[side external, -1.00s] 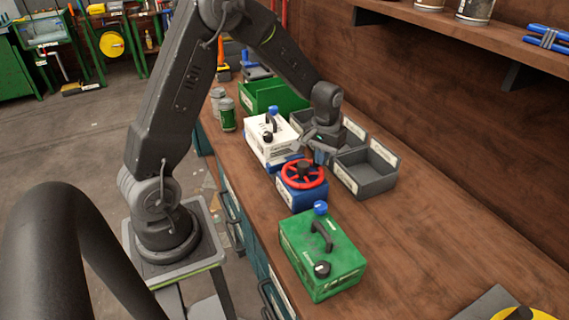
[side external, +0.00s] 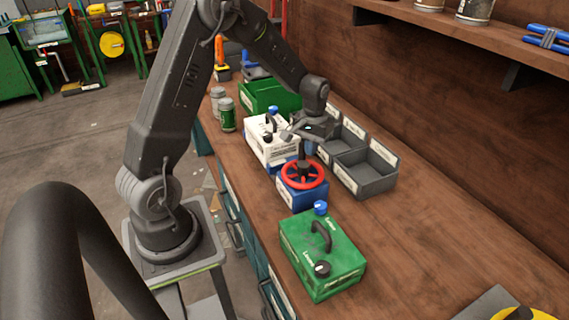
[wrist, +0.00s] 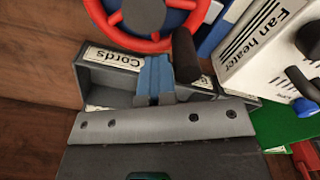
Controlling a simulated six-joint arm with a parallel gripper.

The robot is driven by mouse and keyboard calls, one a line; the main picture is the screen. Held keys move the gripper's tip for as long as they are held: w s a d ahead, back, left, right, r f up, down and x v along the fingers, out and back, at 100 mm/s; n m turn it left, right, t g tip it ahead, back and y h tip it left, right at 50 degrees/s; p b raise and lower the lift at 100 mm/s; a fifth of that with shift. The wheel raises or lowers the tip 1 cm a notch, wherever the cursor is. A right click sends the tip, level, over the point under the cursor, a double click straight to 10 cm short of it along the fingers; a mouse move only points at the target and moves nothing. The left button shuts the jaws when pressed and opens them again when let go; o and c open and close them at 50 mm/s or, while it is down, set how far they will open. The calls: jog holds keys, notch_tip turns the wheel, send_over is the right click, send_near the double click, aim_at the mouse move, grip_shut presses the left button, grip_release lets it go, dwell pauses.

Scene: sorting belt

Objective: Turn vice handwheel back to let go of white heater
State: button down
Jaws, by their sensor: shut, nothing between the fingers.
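The white heater (side external: 271,140), labelled "Fan heater" in the wrist view (wrist: 272,45), stands upright beside the blue vice (side external: 302,199). The vice has a red handwheel (side external: 319,180) on top, with a dark hub and an upright dark handle. In the wrist view, the red handwheel (wrist: 113,18) is at the top edge, partly cut off, and its dark handle (wrist: 187,55) sticks up near my fingers. My gripper (wrist: 154,80) is shut and empty, with the handle beside the fingers rather than between them. Whether they touch it, and the heater's contact with the vice jaws, is unclear.
Grey open bins (side external: 366,180) stand behind the vice, one labelled "Cords". A green bin (side external: 262,98) and small jars (side external: 227,120) are beyond the heater. A green box (side external: 320,255) with a handle stands in front.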

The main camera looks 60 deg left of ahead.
jog(key=shift+s+a, duration=0.95)
jog(key=shift+s, duration=0.15)
jog(key=shift+w+d+r, duration=0.1)
jog(key=shift+w, duration=0.3)
jog(key=shift+w+d+r, duration=0.1)
jog(key=shift+d, duration=0.05)
jog(key=shift+d+r, duration=0.15)
jog(key=shift+r, duration=4.15)
